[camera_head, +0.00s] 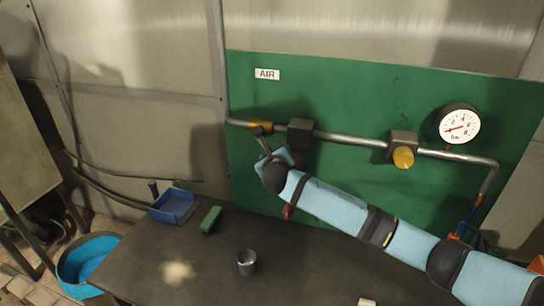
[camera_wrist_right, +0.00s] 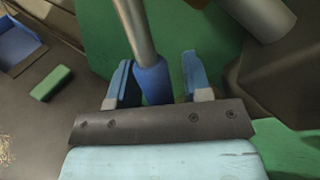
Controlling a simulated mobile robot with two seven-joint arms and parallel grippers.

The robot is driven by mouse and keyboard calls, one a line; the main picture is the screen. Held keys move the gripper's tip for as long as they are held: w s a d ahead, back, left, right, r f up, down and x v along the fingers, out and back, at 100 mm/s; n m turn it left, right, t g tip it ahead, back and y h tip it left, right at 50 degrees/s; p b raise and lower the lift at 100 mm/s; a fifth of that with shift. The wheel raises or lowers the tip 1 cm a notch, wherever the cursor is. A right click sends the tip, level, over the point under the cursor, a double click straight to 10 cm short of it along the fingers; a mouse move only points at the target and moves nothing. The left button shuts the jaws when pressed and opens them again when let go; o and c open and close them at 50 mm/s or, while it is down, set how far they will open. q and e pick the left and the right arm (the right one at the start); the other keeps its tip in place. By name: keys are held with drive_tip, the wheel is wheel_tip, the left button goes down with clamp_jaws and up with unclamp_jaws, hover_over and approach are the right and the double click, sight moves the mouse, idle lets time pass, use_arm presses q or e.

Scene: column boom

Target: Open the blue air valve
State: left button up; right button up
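The blue air valve handle (camera_wrist_right: 152,84) shows in the right wrist view as a blue grip at the end of a metal lever (camera_wrist_right: 135,28). It lies between the two spread fingers of my right gripper (camera_wrist_right: 160,78). It is close to the left finger, and a gap shows on its right side. In the head view my right gripper (camera_head: 274,156) is at the pipe's left part, below the AIR sign (camera_head: 267,74) and left of a dark valve block (camera_head: 300,134). The blue grip cannot be made out there. My left gripper is out of view.
The metal pipe (camera_head: 345,141) crosses the green panel (camera_head: 345,90) with a yellow knob (camera_head: 403,157) and gauge (camera_head: 459,124). A red piece (camera_head: 288,212) shows below my arm. The dark table (camera_head: 215,262) holds a blue tray (camera_head: 174,206), green block (camera_head: 211,220) and cup (camera_head: 247,262).

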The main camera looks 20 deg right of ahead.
drive_tip(key=shift+s, duration=0.1)
drive_tip(key=shift+s+a+r, duration=0.1)
drive_tip(key=shift+s, duration=0.25)
drive_tip(key=b+v, duration=0.2)
drive_tip(key=v, duration=1.1)
drive_tip(key=shift+w+r, duration=0.1)
